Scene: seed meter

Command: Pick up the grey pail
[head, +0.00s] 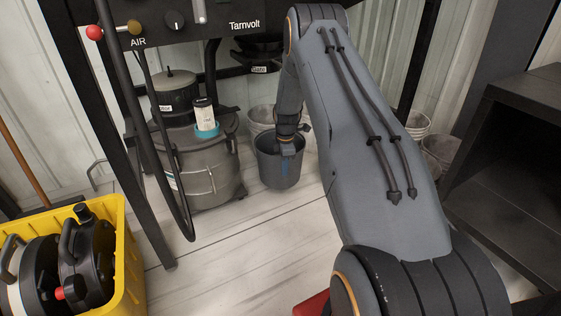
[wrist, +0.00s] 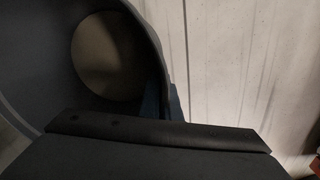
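The grey pail (head: 279,170) stands upright on the pale floor, right of the big grey drum. In the wrist view, the pail's dark inside and pale round bottom (wrist: 108,55) fill the upper left. The blue fingertips of my gripper (wrist: 164,103) lie close together there, one on each side of the pail's wall. The gripper looks shut on the wall. The lower parts of the fingers are hidden behind the dark gripper body.
A grey drum (head: 205,170) with a blue-rimmed cup (head: 206,129) stands close left of the pail. Pale buckets (head: 261,117) stand behind it and more (head: 439,151) to the right. A yellow crate (head: 127,255) is at lower left, a dark shelf (head: 520,190) at right.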

